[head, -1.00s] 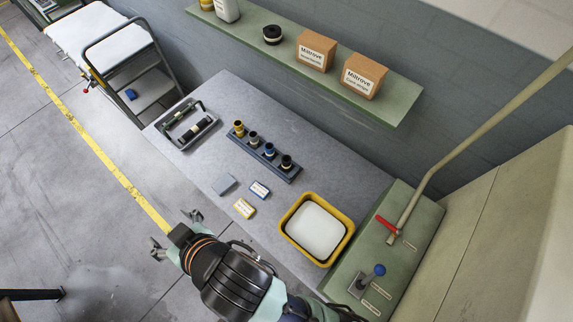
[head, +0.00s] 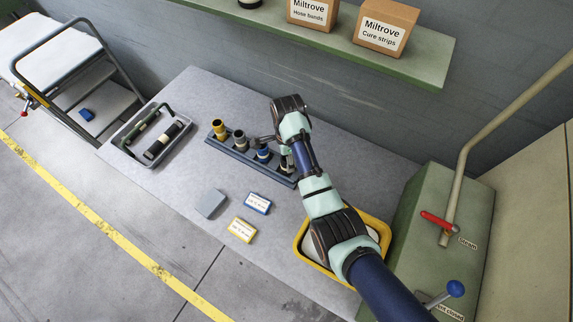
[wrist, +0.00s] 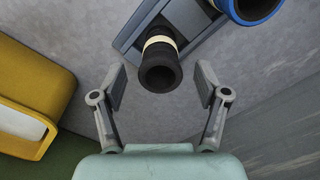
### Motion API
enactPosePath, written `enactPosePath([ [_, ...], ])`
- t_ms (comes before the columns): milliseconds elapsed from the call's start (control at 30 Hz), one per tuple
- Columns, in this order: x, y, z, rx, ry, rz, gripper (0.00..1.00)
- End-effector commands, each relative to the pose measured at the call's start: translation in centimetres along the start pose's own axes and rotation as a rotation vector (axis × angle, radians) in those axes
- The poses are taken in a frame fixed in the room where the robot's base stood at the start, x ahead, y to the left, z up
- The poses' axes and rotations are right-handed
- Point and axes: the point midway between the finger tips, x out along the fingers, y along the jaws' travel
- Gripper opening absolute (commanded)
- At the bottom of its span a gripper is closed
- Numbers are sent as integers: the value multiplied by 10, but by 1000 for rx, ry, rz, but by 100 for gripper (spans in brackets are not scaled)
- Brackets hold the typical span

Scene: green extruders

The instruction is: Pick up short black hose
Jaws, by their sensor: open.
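The short black hose (wrist: 158,74), with a cream band, stands at the end of the dark blue-grey rack (wrist: 125,42) in the wrist view. My gripper (wrist: 161,88) is open, with one finger on each side of the hose's open end. Gaps show on both sides, and nothing is held. In the head view my gripper (head: 274,150) is at the right end of the rack (head: 224,152) and largely hides the black hose there.
Yellow (head: 219,130), grey (head: 239,140) and blue-banded (head: 263,155) hoses stand in the same rack. A yellow-rimmed bin (head: 301,245) lies under my arm. A grey tray (head: 118,148) holds longer hoses. The shelf (head: 425,68) overhangs the back.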

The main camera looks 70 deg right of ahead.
Motion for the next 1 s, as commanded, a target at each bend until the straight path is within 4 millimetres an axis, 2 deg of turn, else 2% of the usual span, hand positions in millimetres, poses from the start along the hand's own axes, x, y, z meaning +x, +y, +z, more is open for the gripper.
enactPosePath([
  [67, 3, 0, 0, -1, 0, -1, 74],
  [333, 48, 1, 2, -2, 0, 1, 74],
  [600, 52, 1, 2, -3, 0, -2, 74],
  [667, 52, 1, 2, -3, 0, -2, 66],
  [1000, 52, 1, 2, -3, 0, -2, 9],
])
